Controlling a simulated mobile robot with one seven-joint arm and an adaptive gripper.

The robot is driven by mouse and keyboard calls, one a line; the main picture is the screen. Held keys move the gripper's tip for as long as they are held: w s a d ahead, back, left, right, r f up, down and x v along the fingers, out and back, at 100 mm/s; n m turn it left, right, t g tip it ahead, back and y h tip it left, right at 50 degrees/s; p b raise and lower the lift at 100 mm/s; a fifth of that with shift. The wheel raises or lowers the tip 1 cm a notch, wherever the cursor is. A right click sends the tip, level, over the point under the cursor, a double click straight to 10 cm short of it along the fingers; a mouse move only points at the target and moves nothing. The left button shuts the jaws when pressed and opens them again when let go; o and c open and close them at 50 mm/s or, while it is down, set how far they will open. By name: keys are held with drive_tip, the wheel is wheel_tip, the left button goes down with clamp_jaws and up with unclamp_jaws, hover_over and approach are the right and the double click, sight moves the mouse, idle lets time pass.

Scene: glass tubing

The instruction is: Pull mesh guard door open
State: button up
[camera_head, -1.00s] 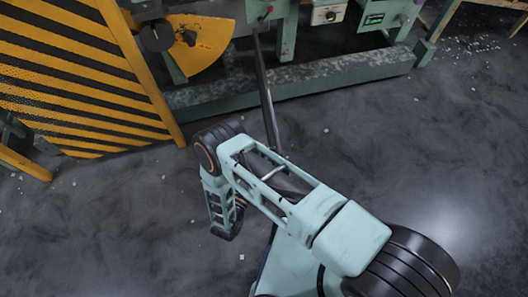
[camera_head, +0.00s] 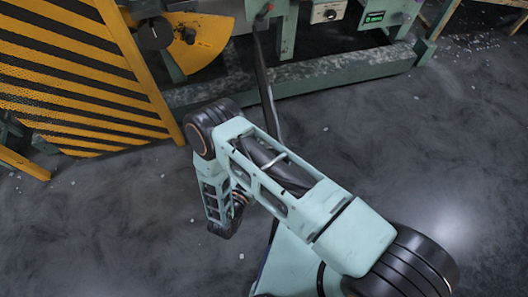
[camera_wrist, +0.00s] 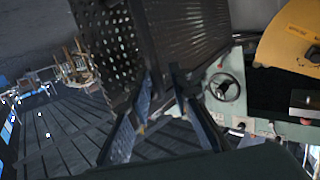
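The mesh guard door (camera_head: 75,75), a yellow-and-black striped panel with a yellow edge post, stands at the left of the head view. In the wrist view a dark perforated mesh panel (camera_wrist: 185,35) with a dark upright edge fills the upper middle. My gripper (camera_wrist: 163,75) shows there as two bluish fingers with their tips apart, in front of the panel's lower edge. The fingers look open. Whether the tips touch the panel's edge is not clear.
A green machine base (camera_head: 300,83) runs along the back, with a yellow quadrant plate (camera_head: 205,42) beside the door. The wrist view shows a handwheel (camera_wrist: 224,87) right of the panel. The dark floor (camera_head: 120,215) left of my arm is mostly clear.

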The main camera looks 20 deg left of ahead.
wheel_tip(320, 180, up, 10)
drive_tip(key=t, duration=0.1)
drive_tip(key=shift+w+f+t, duration=0.2)
drive_tip(key=shift+f+t, duration=0.05)
drive_tip(key=shift+t, duration=0.05)
drive_tip(key=shift+a, duration=0.1)
wheel_tip(320, 180, down, 8)
drive_tip(key=s+g, duration=0.1)
drive_tip(key=g, duration=0.3)
drive_tip(key=s+a+b, duration=0.2)
drive_tip(key=s+a, duration=0.6)
drive_tip(key=shift+s+a+f+b, duration=0.25)
drive_tip(key=shift+s+a+b, duration=0.05)
drive_tip(key=shift+s+b, duration=0.1)
idle(0.5)
